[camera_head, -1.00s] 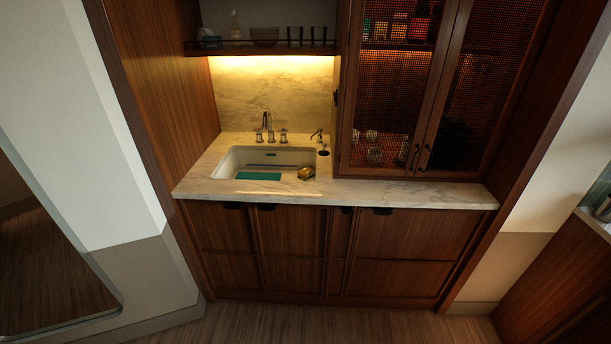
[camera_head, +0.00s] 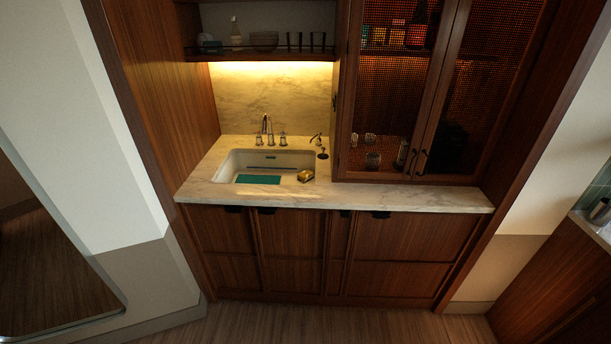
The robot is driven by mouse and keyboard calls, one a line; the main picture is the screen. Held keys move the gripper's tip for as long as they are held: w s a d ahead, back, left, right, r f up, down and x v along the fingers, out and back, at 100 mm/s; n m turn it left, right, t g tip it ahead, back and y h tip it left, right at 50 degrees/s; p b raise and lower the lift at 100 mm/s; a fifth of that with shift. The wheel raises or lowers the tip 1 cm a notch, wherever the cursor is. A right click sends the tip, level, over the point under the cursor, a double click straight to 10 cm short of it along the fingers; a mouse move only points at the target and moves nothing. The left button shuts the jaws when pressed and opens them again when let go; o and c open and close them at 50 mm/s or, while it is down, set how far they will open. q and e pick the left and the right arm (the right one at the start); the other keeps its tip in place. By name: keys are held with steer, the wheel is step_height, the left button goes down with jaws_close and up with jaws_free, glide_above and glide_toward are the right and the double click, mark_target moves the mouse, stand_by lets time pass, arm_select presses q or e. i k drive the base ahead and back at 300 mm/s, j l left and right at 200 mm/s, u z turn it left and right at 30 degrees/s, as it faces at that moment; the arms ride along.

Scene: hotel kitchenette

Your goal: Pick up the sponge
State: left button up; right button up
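A small yellowish sponge (camera_head: 306,176) sits at the right front of the white sink (camera_head: 227,168), by its rim. Whether it rests on the rim or inside the basin I cannot tell. A flat teal piece (camera_head: 258,179) lies at the sink's front left. Neither of my grippers shows in the head view.
A faucet with two handles (camera_head: 265,130) stands behind the sink, with a soap dispenser (camera_head: 320,147) to its right. The marble counter (camera_head: 410,195) is clear at the front right. A cabinet with mesh doors (camera_head: 400,100) stands on the counter's right. An open shelf (camera_head: 265,54) hangs above.

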mark_target(307, 174)
steer(key=i+j+u, duration=0.1)
steer(key=i+j, duration=0.2)
steer(key=i+j+u, duration=0.1)
steer(key=i+j, duration=0.2)
steer(key=i, duration=0.25)
steer(key=i+j+u, duration=0.1)
steer(key=i, duration=0.35)
steer(key=i+j+u, duration=0.1)
steer(key=i+j, duration=0.25)
steer(key=i+j+u, duration=0.1)
steer(key=i, duration=0.45)
steer(key=k+j+z, duration=0.1)
steer(key=k+z, duration=0.25)
